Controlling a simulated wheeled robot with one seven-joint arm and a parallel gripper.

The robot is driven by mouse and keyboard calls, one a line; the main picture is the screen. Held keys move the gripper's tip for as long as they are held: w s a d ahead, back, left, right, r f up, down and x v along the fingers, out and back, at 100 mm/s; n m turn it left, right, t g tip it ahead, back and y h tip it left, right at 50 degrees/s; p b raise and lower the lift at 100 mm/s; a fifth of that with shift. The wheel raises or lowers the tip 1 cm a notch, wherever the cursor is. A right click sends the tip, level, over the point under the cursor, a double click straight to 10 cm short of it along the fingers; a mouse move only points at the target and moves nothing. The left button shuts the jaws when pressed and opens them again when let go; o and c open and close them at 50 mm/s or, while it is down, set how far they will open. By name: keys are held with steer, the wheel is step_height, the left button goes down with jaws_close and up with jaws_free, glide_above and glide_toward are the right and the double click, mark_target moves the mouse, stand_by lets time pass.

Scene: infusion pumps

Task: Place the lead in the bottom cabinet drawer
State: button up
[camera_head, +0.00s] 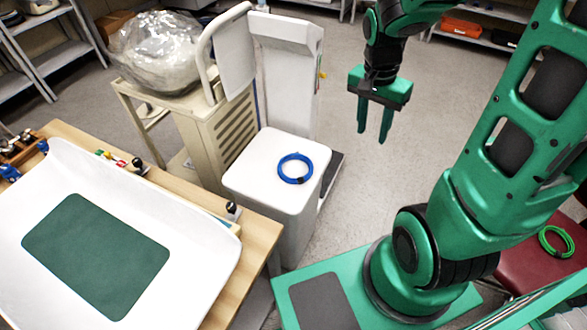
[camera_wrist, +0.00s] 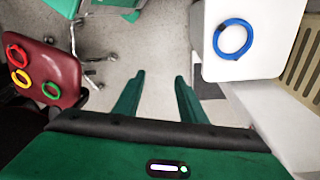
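A coiled blue lead (camera_head: 295,168) lies on the flat top of a white cabinet-like box (camera_head: 250,172). The blue lead also shows in the wrist view (camera_wrist: 233,54), at the upper right. My gripper (camera_head: 373,135) hangs in the air to the right of the box, fingers pointing down, open and empty. In the wrist view my gripper's two fingers (camera_wrist: 159,80) are apart, with only floor between them. A green coil (camera_head: 556,241) lies on a dark red seat (camera_head: 520,262) at the right. I see no open drawer, and cannot tell which front is the bottom cabinet drawer.
Red (camera_wrist: 16,55), yellow (camera_wrist: 22,78) and green coils lie on the red seat. A beige slatted cart (camera_head: 222,140) carries a clear plastic bag (camera_head: 155,52). A wooden table with a white tray (camera_head: 190,262) stands at left. Floor (camera_head: 345,190) around my gripper is clear.

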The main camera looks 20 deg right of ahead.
steer(key=w+a+f+m, duration=0.3)
steer(key=w+a+f, duration=0.4)
steer(key=m+y, duration=0.1)
steer(key=m, duration=0.2)
glide_above(300, 178)
step_height(300, 178, down, 11)
steer(key=shift+s+a+f, duration=0.1)
steer(key=shift+a+f, duration=0.05)
steer(key=shift+d+f, duration=0.2)
steer(key=shift+f, duration=3.05)
jaws_close()
